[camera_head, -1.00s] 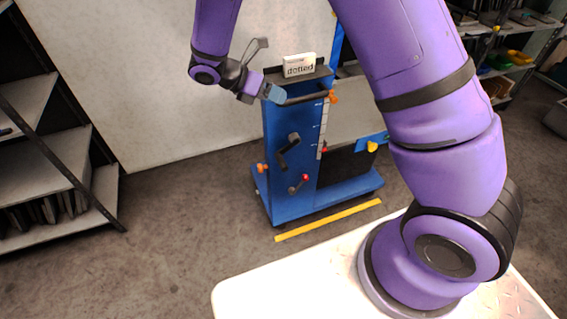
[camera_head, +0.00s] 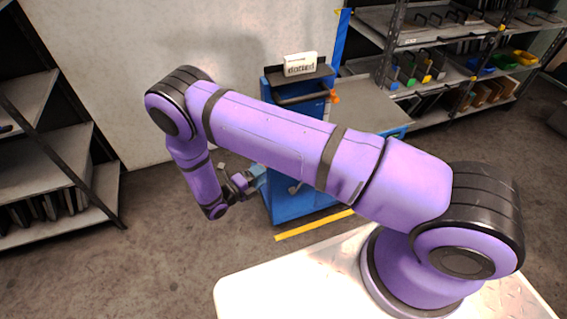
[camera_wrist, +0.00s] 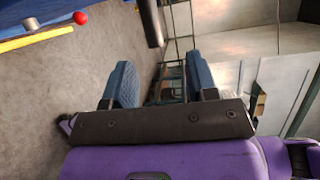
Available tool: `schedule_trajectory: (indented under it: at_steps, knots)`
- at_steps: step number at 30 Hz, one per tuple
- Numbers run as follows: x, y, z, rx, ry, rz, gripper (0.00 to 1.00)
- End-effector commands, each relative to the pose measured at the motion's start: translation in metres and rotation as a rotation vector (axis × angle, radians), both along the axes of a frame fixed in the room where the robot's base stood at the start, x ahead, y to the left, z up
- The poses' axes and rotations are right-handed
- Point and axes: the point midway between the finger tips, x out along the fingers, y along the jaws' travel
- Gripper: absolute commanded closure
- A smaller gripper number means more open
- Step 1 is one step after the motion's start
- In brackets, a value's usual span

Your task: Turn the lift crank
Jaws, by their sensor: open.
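The blue lift cart (camera_head: 295,205) stands in front of the pale wall, its front partly covered by my arm. The crank is hidden in the head view. In the wrist view a dark bar (camera_wrist: 150,22), probably the crank's handle, hangs in from the top, ahead of the space between my fingers. A lever's red knob (camera_wrist: 80,17) is at upper left there, by the cart's blue side. My gripper (camera_head: 257,174) is low beside the cart's left side. In the wrist view my gripper (camera_wrist: 160,80) has its blue fingers apart, with nothing held between them.
A white box marked "dotted" (camera_head: 300,65) sits on the cart's top, above a dark push handle (camera_head: 303,98). A yellow floor strip (camera_head: 295,231) runs before the cart. Shelves stand at left (camera_head: 45,160) and back right (camera_head: 440,75). Floor left of the cart is clear.

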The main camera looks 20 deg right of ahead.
Motion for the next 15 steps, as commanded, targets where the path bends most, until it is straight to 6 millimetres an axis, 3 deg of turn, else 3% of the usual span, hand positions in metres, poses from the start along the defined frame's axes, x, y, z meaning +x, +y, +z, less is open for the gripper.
schedule_trajectory:
  at_steps: [3, 8, 15]
  knots:
    - [-0.004, 0.001, -0.012, -0.029, 0.03, 0.029, 0.47]
    - [-0.001, -0.007, -0.015, -0.036, 0.037, 0.033, 0.47]
    - [0.013, -0.042, -0.016, -0.035, 0.037, 0.03, 0.47]
